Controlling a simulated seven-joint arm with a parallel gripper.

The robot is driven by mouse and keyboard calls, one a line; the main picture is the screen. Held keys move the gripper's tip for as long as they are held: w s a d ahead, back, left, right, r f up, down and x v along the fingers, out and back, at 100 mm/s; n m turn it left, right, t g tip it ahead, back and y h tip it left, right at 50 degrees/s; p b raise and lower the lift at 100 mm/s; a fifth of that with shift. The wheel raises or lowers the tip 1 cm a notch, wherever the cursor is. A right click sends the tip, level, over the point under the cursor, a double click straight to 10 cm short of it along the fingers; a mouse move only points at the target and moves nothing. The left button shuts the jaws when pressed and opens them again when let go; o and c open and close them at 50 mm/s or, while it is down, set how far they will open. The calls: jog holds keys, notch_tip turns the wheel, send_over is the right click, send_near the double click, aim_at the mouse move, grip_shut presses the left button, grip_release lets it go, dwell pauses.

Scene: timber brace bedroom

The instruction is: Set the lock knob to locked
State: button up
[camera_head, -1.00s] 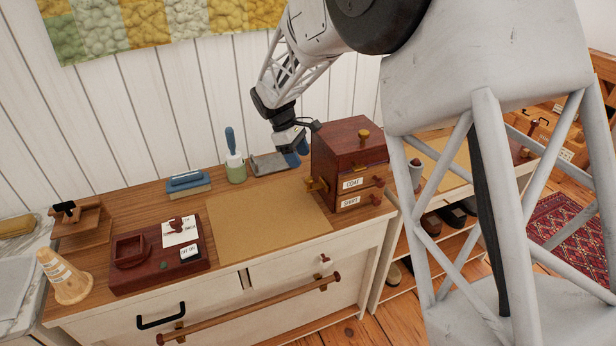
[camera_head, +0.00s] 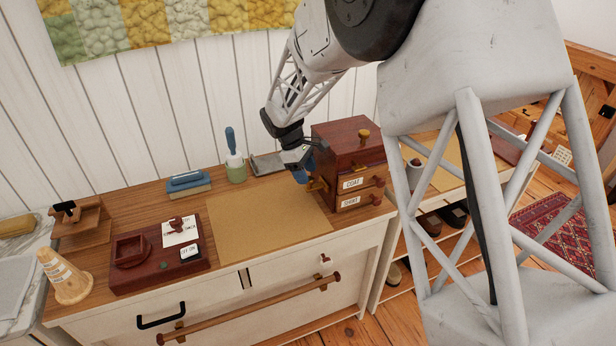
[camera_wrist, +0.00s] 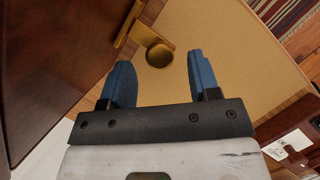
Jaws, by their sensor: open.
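A brass knob (camera_head: 317,185) on a brass plate sticks out from the left side of a dark red-brown wooden box (camera_head: 345,138). I take this to be the lock knob. Its round end (camera_wrist: 159,55) shows in the wrist view, attached to the plate on the box's side (camera_wrist: 60,60). My gripper (camera_head: 302,176) is open, with blue fingers beside the box. In the wrist view the fingers (camera_wrist: 160,72) stand one on each side of the knob's line, with the knob near their tips. I cannot tell whether they touch it. No lock marking is readable.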

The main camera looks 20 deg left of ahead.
jog(key=shift+x, duration=1)
grip_shut()
